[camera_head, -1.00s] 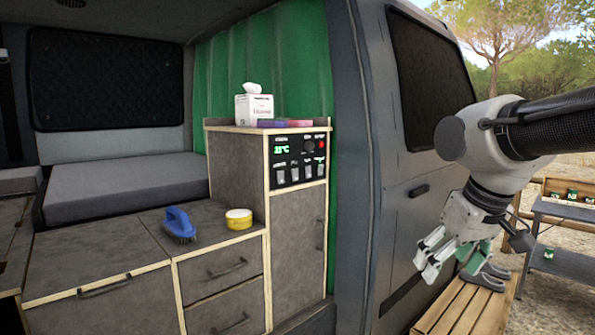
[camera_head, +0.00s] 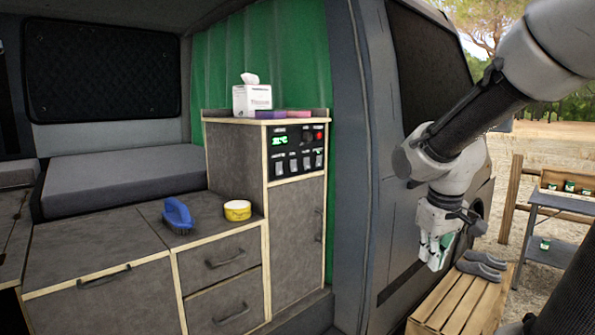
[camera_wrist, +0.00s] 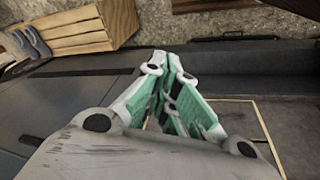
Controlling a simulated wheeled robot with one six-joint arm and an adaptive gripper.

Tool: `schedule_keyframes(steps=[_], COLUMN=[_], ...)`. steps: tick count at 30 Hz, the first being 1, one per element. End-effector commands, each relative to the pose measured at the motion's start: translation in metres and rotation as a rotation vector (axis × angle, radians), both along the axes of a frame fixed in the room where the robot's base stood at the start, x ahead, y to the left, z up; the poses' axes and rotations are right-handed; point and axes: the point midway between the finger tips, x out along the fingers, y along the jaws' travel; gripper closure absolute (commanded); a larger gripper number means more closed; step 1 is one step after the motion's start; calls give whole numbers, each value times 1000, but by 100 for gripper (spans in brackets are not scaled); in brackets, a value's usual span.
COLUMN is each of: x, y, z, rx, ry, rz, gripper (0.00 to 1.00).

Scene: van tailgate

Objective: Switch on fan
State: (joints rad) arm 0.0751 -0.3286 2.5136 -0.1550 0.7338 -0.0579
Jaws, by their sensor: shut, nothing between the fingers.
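The black control panel (camera_head: 297,151) is set in the front of the tall cabinet in the van. The labels are too small to read, so I cannot tell which switch is the fan's. My gripper (camera_head: 434,268) is shut and empty, pointing down outside the van, to the right of the panel and apart from it. In the wrist view its fingers with green pads (camera_wrist: 172,70) are together.
The van's door frame (camera_head: 350,150) stands between my gripper and the panel. A wooden crate bench (camera_head: 465,300) with grey shoes (camera_head: 481,264) is below my gripper. A tissue box (camera_head: 252,99), a blue brush (camera_head: 178,216) and yellow tape (camera_head: 237,210) sit on the cabinets.

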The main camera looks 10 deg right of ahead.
Motion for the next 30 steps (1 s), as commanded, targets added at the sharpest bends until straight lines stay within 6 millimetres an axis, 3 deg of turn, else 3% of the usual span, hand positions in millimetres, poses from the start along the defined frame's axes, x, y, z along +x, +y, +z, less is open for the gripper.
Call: schedule_keyframes(steps=[4, 8, 12, 15, 18, 24, 30], x=[90, 166, 235, 268, 286, 289, 287], y=[-20, -14, 17, 51, 85, 129, 135], z=[-19, -22, -9, 14, 49, 105, 118], rx=[-134, -248, -372, -469, -580, -768, -855], ry=[-128, -293, -515, -699, -890, -1164, -1220], rz=[278, 581, 910, 1127, 1301, 1487, 1532], gripper=[100, 100, 100, 100, 100, 100, 100])
